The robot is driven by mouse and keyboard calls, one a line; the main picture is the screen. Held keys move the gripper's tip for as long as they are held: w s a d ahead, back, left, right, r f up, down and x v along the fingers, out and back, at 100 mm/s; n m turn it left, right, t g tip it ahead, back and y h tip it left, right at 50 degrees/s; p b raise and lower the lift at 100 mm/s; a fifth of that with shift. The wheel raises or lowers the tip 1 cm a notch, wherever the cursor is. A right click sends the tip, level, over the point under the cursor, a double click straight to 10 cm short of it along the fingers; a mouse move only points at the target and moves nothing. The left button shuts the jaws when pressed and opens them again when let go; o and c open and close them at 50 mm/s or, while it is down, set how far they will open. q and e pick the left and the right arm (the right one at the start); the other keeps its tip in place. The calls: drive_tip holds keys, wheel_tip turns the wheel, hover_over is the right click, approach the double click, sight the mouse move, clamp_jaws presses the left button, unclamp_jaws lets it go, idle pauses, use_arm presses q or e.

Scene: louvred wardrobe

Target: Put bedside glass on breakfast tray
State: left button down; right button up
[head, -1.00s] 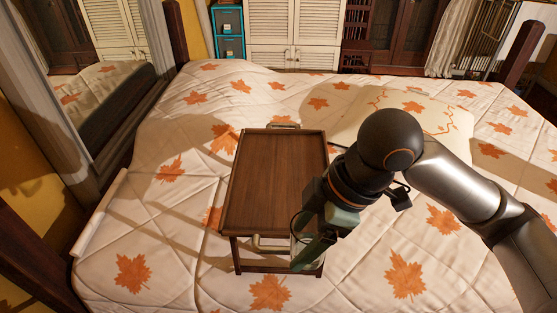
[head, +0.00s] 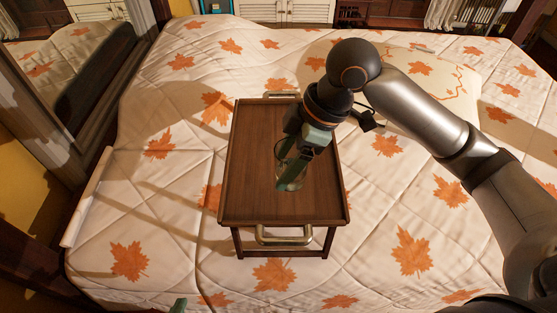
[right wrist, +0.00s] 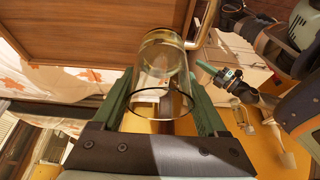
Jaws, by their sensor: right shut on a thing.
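The clear bedside glass (head: 291,165) is held between the green fingers of my right gripper (head: 290,178). In the head view it is over the middle of the brown wooden breakfast tray (head: 250,207). I cannot tell whether its base touches the tray. In the right wrist view, the glass (right wrist: 162,85) sits between both fingers, with the tray's brown board (right wrist: 90,30) beyond it. Only a green tip of my left gripper (head: 179,304) shows at the bottom edge of the head view. It also shows in the right wrist view (right wrist: 208,70), but its opening is unclear.
The tray has legs and metal handles (head: 283,240) at its near and far ends. It stands on a bed with a leaf-patterned quilt (head: 140,215). A pillow (head: 450,85) lies at the back right. The tray's surface around the glass looks clear.

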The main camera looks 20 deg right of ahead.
drive_tip(key=w+f, duration=0.6)
drive_tip(key=shift+w+d, duration=0.3)
drive_tip(key=shift+d, duration=0.05)
drive_tip(key=shift+w+f, duration=0.5)
drive_tip(key=shift+f, duration=1.55)
drive_tip(key=shift+f, duration=0.15)
drive_tip(key=o, duration=1.5)
drive_tip(key=v, duration=1.2)
drive_tip(key=shift+d, duration=0.15)
